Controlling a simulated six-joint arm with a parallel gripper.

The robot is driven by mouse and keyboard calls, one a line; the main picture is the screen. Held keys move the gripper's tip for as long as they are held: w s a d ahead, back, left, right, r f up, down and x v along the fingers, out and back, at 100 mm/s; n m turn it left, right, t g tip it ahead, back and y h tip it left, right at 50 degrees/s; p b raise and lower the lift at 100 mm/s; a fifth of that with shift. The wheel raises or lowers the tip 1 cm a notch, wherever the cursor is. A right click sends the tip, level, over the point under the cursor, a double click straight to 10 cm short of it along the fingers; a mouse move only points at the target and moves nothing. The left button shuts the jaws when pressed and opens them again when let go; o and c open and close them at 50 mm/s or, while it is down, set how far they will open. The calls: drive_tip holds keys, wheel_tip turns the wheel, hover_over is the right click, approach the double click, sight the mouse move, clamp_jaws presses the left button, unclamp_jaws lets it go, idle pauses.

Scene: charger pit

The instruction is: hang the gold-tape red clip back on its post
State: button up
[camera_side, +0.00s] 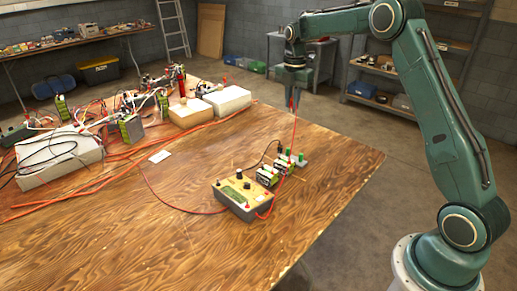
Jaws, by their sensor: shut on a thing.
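My gripper (292,102) hangs above the far part of the wooden table, pointing down, and is shut on a small red clip (293,107). Gold tape on it is too small to make out. A red lead (295,130) runs down from it toward the charger. The charger box (231,207), yellow-topped with black knobs, sits on the table, below and left of my gripper. Behind it stand small green-and-white battery blocks (267,177) and a grey piece with green posts (301,158). I cannot tell which post belongs to the clip. A black lead (262,158) runs to this group.
Another red lead (165,203) curves left across the table (130,245). A white card (160,156) lies flat. White boxes (228,99), wires and small devices crowd the far left. The front and right of the table are clear.

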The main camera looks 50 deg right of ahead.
drive_tip(key=s+a, duration=0.2)
drive_tip(key=a, duration=1.1)
drive_tip(key=s+a, duration=0.3)
drive_tip(key=a, duration=1)
wheel_tip(320, 180, down, 12)
drive_tip(key=d, duration=0.1)
drive_tip(key=shift+w+r, duration=0.25)
drive_tip(key=shift+w, duration=0.05)
drive_tip(key=shift+f, duration=0.25)
drive_tip(key=shift+f, duration=3.15)
drive_tip(key=shift+f, duration=0.35)
drive_tip(key=o, duration=0.8)
drive_tip(key=shift+o, duration=0.6)
